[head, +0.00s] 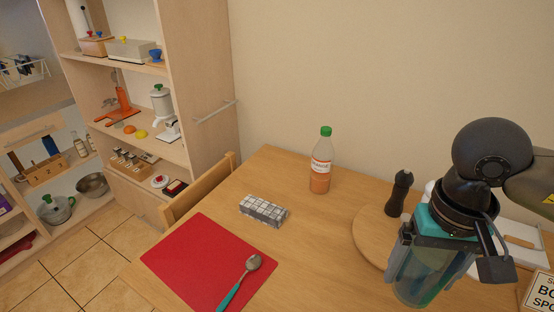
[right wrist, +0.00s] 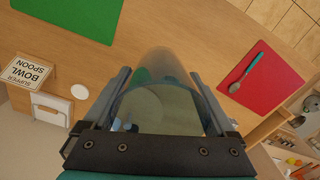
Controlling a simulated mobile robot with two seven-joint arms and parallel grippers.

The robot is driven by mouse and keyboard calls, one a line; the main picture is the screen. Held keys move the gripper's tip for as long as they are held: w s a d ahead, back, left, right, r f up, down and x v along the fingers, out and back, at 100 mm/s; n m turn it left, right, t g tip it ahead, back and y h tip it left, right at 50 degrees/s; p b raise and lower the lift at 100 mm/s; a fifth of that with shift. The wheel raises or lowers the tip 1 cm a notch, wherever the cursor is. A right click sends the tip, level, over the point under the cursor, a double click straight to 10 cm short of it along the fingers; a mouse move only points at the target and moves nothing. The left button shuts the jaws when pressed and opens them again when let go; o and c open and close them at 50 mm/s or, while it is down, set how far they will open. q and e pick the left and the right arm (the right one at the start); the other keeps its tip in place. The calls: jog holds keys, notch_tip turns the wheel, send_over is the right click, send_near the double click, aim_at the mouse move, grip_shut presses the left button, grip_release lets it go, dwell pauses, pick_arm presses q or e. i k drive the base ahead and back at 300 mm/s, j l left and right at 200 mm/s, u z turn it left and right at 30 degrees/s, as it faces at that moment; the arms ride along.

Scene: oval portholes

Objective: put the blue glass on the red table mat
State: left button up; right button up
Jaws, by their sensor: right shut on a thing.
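The blue glass (head: 417,286) is see-through and sits between the fingers of my right gripper (head: 422,268), at the lower right of the head view. My right gripper is shut on it. In the right wrist view the glass (right wrist: 161,88) fills the space between the two fingers. The head view does not show clearly whether its base is clear of the table. The red table mat (head: 196,259) lies flat at the left of the table, well left of the glass. It also shows in the right wrist view (right wrist: 276,84). My left gripper is out of view.
A spoon (head: 241,279) lies on the mat's right part. A grey-white checked block (head: 263,210) lies beyond the mat. An orange-drink bottle (head: 321,165), a dark mill (head: 399,193) and a round board (head: 372,236) stand further right. A green mat (right wrist: 158,45) shows in the wrist view.

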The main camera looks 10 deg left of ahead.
aim_at(200, 255)
jog(key=j+u, duration=0.1)
jog(key=j, duration=0.3)
jog(key=i+j, duration=0.15)
jog(key=j, duration=0.25)
jog(key=i+j+u, duration=0.15)
jog(key=j, duration=0.25)
jog(key=j+u, duration=0.1)
jog(key=j, duration=0.35)
jog(key=i+j, duration=0.2)
jog(key=j, duration=0.15)
jog(key=k+u, duration=0.05)
